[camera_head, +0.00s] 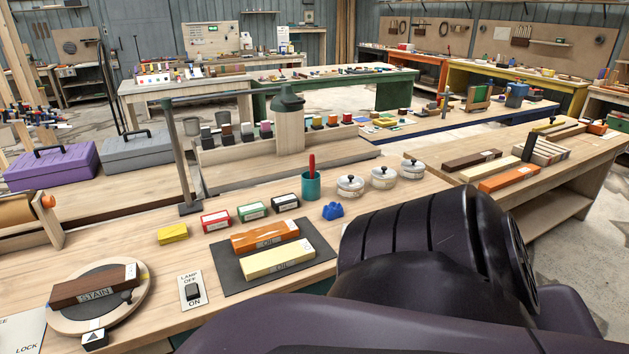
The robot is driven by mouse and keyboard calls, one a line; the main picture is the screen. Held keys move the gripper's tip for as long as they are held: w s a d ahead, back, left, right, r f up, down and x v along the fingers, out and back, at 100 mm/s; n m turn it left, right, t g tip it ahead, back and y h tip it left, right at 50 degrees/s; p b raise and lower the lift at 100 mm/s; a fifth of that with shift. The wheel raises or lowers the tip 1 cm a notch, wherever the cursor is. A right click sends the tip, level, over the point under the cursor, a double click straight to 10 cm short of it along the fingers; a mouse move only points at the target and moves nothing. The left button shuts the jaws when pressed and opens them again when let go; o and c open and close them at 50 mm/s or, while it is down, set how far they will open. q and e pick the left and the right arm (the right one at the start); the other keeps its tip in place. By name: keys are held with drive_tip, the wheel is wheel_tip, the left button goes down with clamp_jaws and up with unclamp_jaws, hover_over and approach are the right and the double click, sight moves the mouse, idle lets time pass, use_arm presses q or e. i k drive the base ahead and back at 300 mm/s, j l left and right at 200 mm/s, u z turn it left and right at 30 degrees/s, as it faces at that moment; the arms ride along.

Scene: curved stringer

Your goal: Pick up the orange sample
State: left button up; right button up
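An orange wooden block (258,233) with a white label lies flat on a dark grey mat (232,276). A pale yellow block (278,263) with a label lies in front of it on the same mat, close to it. A dark brown block (85,290) labelled "STAIN" lies on a round turntable (112,314) at the left. Another orange block (508,178) lies on the right-hand table. A dark arm of mine fills the lower right of the picture. Neither gripper shows.
Behind the mat stand small red, green and black boxes (252,211), a yellow block (173,233), a blue object (332,210), a teal cup (311,186) and lidded pots (350,186). A lamp switch (192,290) lies left of the mat. A metal post (183,160) rises behind.

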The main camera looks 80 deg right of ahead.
sight(246, 241)
drive_tip(key=z, duration=2.05)
drive_tip(key=i+j+u, duration=0.15)
drive_tip(key=j, duration=0.15)
drive_tip(key=j+u, duration=0.2)
drive_tip(key=i+j, duration=0.05)
